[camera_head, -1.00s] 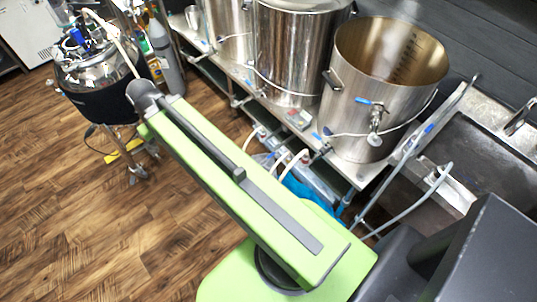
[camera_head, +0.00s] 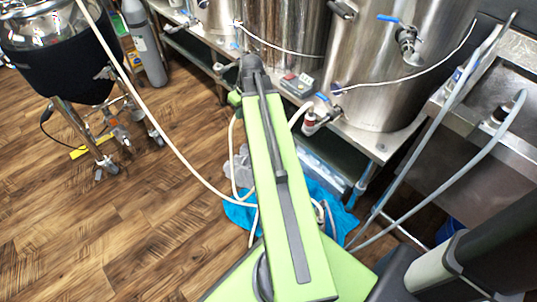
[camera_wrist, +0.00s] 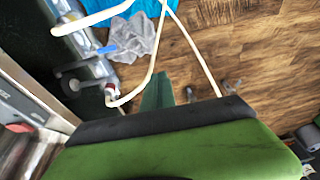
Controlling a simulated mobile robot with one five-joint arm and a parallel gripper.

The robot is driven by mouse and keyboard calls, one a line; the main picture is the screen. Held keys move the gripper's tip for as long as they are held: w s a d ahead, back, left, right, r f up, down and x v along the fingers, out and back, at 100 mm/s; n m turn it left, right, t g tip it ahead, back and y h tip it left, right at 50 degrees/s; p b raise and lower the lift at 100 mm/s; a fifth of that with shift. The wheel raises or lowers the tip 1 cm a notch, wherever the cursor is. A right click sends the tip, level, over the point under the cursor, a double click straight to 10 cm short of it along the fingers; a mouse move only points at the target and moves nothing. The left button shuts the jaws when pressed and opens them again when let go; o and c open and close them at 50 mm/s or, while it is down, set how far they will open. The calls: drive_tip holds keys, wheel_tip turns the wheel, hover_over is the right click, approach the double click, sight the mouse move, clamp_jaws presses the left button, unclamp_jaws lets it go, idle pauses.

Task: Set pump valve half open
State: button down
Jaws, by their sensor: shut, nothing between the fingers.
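A valve with a blue handle (camera_head: 322,97) sits at the front edge of the steel stand, below the large kettle. I take it for the pump valve. A white hose runs to its fitting (camera_head: 309,120). In the wrist view, a blue handle (camera_wrist: 107,48) and a hose fitting (camera_wrist: 112,95) show at upper left; I cannot tell for certain that they are the same valve. My gripper (camera_wrist: 158,92) shows there as a dark green shape, shut and empty, to the right of the fitting and apart from it. In the head view my arm mostly hides it.
Steel kettles (camera_head: 375,75) stand on the stand, one with its own blue-handled tap (camera_head: 407,37). White hoses and a blue cloth (camera_head: 240,213) lie below. A dark tank on legs (camera_head: 55,60) is at left. Wooden floor (camera_head: 120,220) is open at left.

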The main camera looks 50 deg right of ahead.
drive_tip(key=s+d+f+t+h+b, duration=0.1)
drive_tip(key=s+d+f+b, duration=0.2)
drive_tip(key=d+f+b, duration=0.3)
drive_tip(key=s+d+f+b, duration=0.3)
drive_tip(key=d+f+b, duration=0.1)
drive_tip(key=d+f, duration=0.3)
drive_tip(key=b+x, duration=0.8)
drive_tip(key=x, duration=0.1)
drive_tip(key=shift+w+f+b, duration=0.3)
drive_tip(key=shift+w+b, duration=0.05)
drive_tip(key=shift+a, duration=0.1)
